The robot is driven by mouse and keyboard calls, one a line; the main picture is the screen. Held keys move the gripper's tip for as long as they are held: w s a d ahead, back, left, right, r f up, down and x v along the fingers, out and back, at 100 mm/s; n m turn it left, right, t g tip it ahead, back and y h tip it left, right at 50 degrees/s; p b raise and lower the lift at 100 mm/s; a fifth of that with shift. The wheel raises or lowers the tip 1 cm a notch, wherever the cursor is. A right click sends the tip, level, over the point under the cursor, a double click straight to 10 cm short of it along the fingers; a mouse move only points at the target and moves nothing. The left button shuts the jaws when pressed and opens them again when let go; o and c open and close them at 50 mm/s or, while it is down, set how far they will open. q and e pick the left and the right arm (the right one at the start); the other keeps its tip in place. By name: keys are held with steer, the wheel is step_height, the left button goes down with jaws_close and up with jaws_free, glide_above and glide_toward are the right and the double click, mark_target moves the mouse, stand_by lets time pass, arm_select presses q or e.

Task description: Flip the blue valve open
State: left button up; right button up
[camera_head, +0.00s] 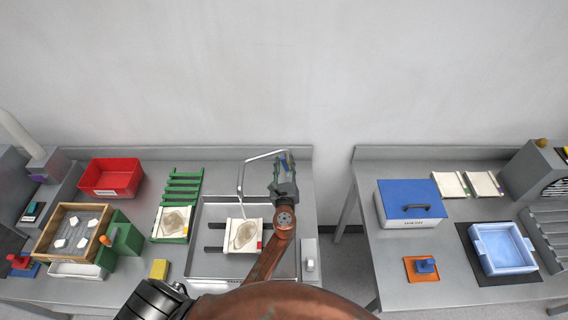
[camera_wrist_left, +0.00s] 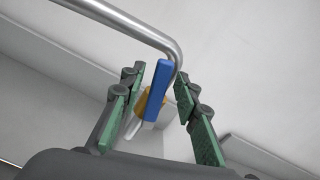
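The blue valve handle (camera_wrist_left: 157,90) is a flat blue lever with a yellow-brown fitting (camera_wrist_left: 142,104) beside it, below the bend of a metal pipe in the left wrist view. A bit of its blue shows between the fingers in the head view (camera_head: 284,160). My left gripper (camera_wrist_left: 158,76) is open, with one green-padded finger on each side of the lever. Gaps show on both sides, so the fingers look apart from it. In the head view my left gripper (camera_head: 284,166) is at the right of the pipe (camera_head: 241,178) over the sink. My right gripper is not in view.
The sink (camera_head: 205,265) holds a tile (camera_head: 243,236) on dark bars. A green rack (camera_head: 184,188), red bin (camera_head: 111,177) and wooden tray (camera_head: 72,232) stand to the left. A second table with a blue-lidded box (camera_head: 410,196) stands right, across a gap.

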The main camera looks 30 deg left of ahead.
arm_select(q)
jaws_close()
stand_by(0.4)
steer(key=shift+w+d+r+m+p, duration=0.1)
steer(key=shift+d+r+m+p, duration=0.2)
steer(key=shift+m+p, duration=0.6)
steer(key=shift+w+d+f+m+p, duration=0.1)
steer(key=shift+d+f+m+p, duration=0.1)
steer(key=shift+m+p, duration=0.1)
steer(key=shift+o, duration=0.5)
jaws_free()
